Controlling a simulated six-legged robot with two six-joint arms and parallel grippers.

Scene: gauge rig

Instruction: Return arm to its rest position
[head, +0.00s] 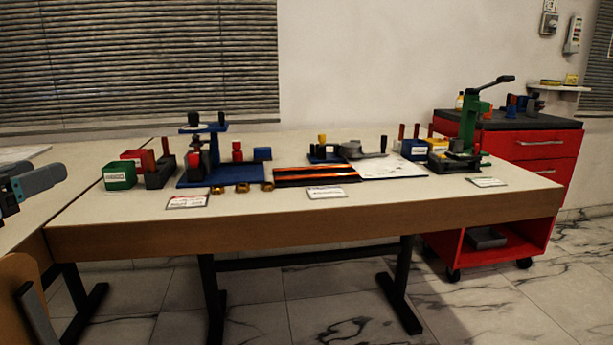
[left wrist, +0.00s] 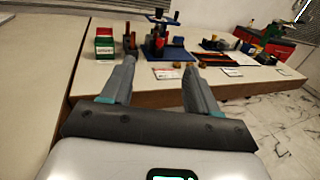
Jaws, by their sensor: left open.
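My left gripper (head: 38,180) is at the left edge of the head view, over the left table and apart from the things on the long table. In the left wrist view my left gripper (left wrist: 162,76) shows two grey fingers spread wide with nothing between them. The blue gauge rig (head: 208,178) stands on the long table (head: 300,235), and it also shows in the left wrist view (left wrist: 165,45). My right gripper is in neither view.
Green (head: 119,175) and red bins stand left of the rig. Several brass-coloured parts (head: 243,188) lie before it. An orange-striped mat (head: 317,174) and green press (head: 468,130) are further right. A red cart (head: 540,150) stands behind. The table's front strip is mostly clear.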

